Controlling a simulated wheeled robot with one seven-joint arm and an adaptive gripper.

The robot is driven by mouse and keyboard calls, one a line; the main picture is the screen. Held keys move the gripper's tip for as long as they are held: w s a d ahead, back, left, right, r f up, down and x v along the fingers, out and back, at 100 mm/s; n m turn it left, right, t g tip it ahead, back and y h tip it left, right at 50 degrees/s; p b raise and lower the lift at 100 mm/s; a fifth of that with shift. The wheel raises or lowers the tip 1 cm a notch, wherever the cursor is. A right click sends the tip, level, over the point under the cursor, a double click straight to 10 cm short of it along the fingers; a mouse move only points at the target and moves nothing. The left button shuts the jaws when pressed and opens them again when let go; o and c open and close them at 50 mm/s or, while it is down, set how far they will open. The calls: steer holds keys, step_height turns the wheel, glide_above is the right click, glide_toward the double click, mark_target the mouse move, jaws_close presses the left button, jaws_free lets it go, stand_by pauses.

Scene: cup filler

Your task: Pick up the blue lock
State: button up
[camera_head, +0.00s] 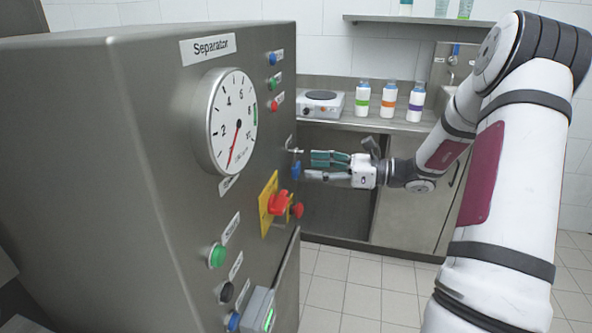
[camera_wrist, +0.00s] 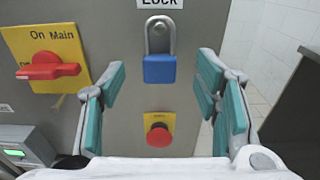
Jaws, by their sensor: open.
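The blue lock (camera_wrist: 159,69) is a padlock with a grey shackle, hanging on the machine's steel face under a "Lock" label in the wrist view. In the head view the blue lock (camera_head: 296,170) shows at the machine's right edge, by my fingertips. My gripper (camera_wrist: 160,88) is open, with teal-padded fingers to the left and right of the lock. My gripper (camera_head: 318,167) reaches in from the right in the head view. No contact between fingers and lock is visible in the wrist view.
The separator machine (camera_head: 120,150) fills the left. A red rotary switch (camera_wrist: 50,66) on a yellow plate is left of the lock, and a red button (camera_wrist: 159,136) is below it. A counter (camera_head: 375,124) with bottles stands behind my arm. Open floor lies below.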

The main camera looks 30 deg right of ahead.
mark_target(300, 165)
steer(key=x, duration=0.4)
steer(key=shift+a+f, duration=0.1)
steer(key=c, duration=1.3)
steer(key=shift+r, duration=0.85)
steer(key=v, duration=1.2)
steer(key=f+v, duration=0.1)
steer(key=v, duration=0.5)
steer(key=shift+p, duration=0.35)
